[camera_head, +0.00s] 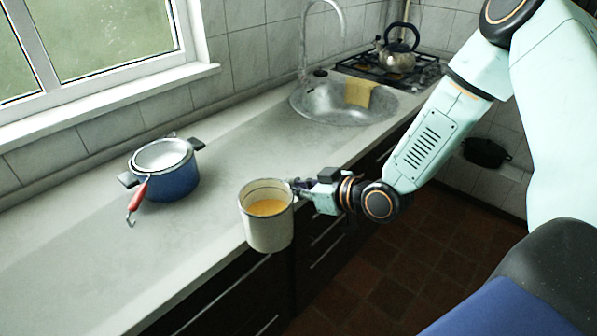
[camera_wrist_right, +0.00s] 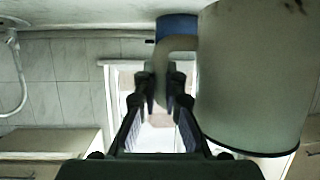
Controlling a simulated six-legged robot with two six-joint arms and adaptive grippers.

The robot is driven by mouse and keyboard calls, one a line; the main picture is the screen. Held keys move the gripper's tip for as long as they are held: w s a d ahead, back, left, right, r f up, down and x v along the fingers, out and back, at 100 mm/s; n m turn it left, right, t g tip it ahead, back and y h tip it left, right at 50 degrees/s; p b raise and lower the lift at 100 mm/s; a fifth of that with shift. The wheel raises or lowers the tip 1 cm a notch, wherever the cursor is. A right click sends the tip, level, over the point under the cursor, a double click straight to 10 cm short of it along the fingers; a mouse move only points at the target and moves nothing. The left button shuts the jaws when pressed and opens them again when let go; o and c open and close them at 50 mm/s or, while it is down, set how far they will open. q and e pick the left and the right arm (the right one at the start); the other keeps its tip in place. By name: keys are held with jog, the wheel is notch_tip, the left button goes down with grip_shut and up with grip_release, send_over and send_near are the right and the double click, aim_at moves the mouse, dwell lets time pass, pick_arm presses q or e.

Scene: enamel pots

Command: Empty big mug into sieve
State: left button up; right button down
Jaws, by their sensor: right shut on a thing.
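The big mug (camera_head: 268,228) is cream enamel with a dark rim and holds an orange-yellow content (camera_head: 267,207). It is about upright near the counter's front edge. My right gripper (camera_head: 298,187) is shut on its handle, at the mug's right side. In the right wrist view, the fingers (camera_wrist_right: 161,95) close around the handle (camera_wrist_right: 164,58) beside the mug body (camera_wrist_right: 250,80). The sieve (camera_head: 160,154), metal with a red handle (camera_head: 138,194), rests in the top of a blue pot (camera_head: 172,182), left of and behind the mug. My left gripper is not in view.
The grey counter (camera_head: 80,245) is clear around the pot. A sink (camera_head: 340,105) with a yellow cloth (camera_head: 358,93) and tap (camera_head: 303,40) lies behind. A kettle (camera_head: 398,60) stands on the stove at the far right. A window is at the left.

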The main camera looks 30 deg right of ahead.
aim_at(291, 222)
jog(key=s+a+n+g+y+b, duration=0.1)
jog(key=s+a, duration=0.1)
jog(key=s+a+f+n+y+b, duration=0.1)
jog(key=s+a, duration=0.1)
jog(key=s+a+n+g+y+b, duration=0.1)
jog(key=s+a+n, duration=0.1)
jog(key=shift+s+f+g+y, duration=0.15)
jog(key=shift+s+g+y, duration=0.15)
jog(key=shift+s, duration=0.05)
jog(key=s+a+f+n+g+y+b, duration=0.1)
jog(key=s+a+f+n+g+b, duration=0.1)
jog(key=f+b, duration=0.6)
jog(key=shift+s+y+b, duration=0.4)
jog(key=shift+s+b, duration=0.35)
